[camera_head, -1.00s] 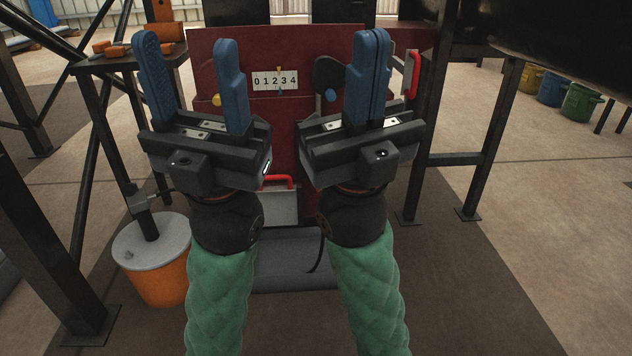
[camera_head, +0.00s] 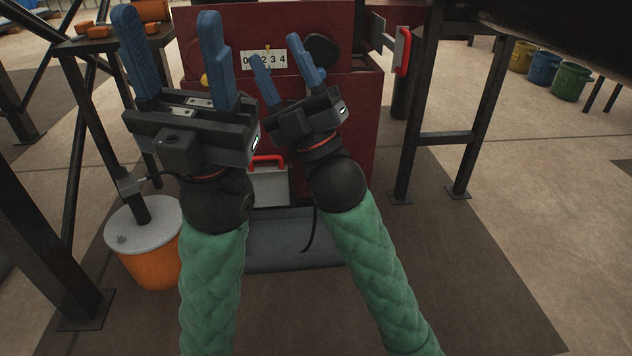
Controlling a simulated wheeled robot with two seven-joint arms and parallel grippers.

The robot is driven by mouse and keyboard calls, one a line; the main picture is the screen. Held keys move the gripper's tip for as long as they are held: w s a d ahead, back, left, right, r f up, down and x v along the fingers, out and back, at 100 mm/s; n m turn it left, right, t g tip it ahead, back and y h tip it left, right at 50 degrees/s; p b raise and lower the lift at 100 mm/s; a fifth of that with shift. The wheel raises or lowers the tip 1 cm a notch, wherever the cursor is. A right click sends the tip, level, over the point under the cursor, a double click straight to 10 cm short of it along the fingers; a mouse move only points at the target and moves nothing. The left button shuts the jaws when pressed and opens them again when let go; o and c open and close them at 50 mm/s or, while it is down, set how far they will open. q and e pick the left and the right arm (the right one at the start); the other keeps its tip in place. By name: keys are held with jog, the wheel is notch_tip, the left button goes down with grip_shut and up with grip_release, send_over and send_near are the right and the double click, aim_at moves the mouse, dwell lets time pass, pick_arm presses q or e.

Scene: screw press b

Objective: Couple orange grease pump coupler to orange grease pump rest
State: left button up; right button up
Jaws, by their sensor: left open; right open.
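The orange grease pump (camera_head: 150,262) stands on the floor at the left, with a grey lid and a dark upright post. A small grey fitting (camera_head: 130,184) sits by the post's upper part, with a dark line leading toward my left wrist. I cannot tell whether this is the coupler or the rest. My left gripper (camera_head: 168,18) is open and empty, up and to the right of the pump. My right gripper (camera_head: 281,54) is open, with nothing visible between its fingers, in front of the red machine's number plate.
The red machine (camera_head: 345,120) fills the middle, with a numbered plate (camera_head: 276,60) and a red-handled drawer (camera_head: 268,185). A dark bench (camera_head: 75,47) with orange items stands at the left. Dark frame legs (camera_head: 480,125) stand at the right. Coloured bins (camera_head: 546,71) are far right.

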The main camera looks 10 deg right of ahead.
jog(key=w+a+f+n+t+h, duration=0.1)
jog(key=w+f+n+h, duration=0.2)
jog(key=w+f+h, duration=1.25)
jog(key=w+d+f+n+g+h, duration=0.1)
jog(key=w+d+f+n+h, duration=0.15)
jog(key=f, duration=0.45)
jog(key=w+d+f+n+g+h, duration=0.2)
jog(key=d+f+n+h, duration=0.1)
jog(key=f, duration=0.4)
jog(key=w+d+f+n+g+h, duration=0.1)
jog(key=w+d+f+n+h, duration=0.15)
jog(key=f, duration=0.55)
jog(key=shift+y, duration=0.25)
jog(key=w, duration=0.3)
jog(key=w+f, duration=0.1)
jog(key=w, duration=0.6)
jog(key=shift+w+d+f, duration=0.1)
jog(key=shift+d+f, duration=0.05)
jog(key=shift+f, duration=0.05)
grip_shut()
